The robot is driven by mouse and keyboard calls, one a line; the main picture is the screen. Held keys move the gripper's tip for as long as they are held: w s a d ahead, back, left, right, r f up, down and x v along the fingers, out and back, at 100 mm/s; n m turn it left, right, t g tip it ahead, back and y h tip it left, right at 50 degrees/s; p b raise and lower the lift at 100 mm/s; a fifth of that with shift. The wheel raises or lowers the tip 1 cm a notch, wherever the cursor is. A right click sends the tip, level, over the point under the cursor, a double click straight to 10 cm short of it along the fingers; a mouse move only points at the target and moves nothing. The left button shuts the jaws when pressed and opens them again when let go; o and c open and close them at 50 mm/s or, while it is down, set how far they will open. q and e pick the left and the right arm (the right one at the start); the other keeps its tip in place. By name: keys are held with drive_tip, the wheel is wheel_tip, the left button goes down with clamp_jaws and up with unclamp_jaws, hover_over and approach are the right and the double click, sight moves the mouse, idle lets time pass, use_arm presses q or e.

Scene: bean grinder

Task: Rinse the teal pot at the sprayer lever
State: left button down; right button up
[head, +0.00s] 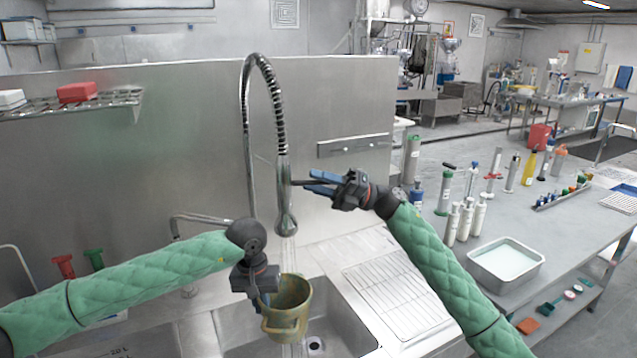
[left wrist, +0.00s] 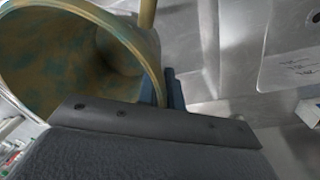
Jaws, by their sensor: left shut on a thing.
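The pot (head: 289,308), teal mottled with yellow-brown, is below the sprayer head (head: 286,222) and over the sink. My left gripper (head: 265,300) is shut on the pot's wall at its left side. In the left wrist view the pot (left wrist: 70,50) shows its open mouth and hollow inside. The sprayer lever (head: 301,183) is a thin dark bar sticking out to the right of the sprayer. My right gripper (head: 318,183) is at the lever, its blue fingers apart above and below it; contact is unclear. Faint pale streaks run from the nozzle toward the pot.
The sink basin (head: 345,325) with its drain lies under the pot. A ribbed drainboard (head: 400,300) is to the right. The coiled sprayer hose (head: 270,85) arches above. A lower faucet (head: 190,218) stands behind my left arm. Bottles and a tray (head: 505,265) stand on the right table.

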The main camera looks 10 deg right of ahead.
drive_tip(key=v, duration=1.2)
idle(0.8)
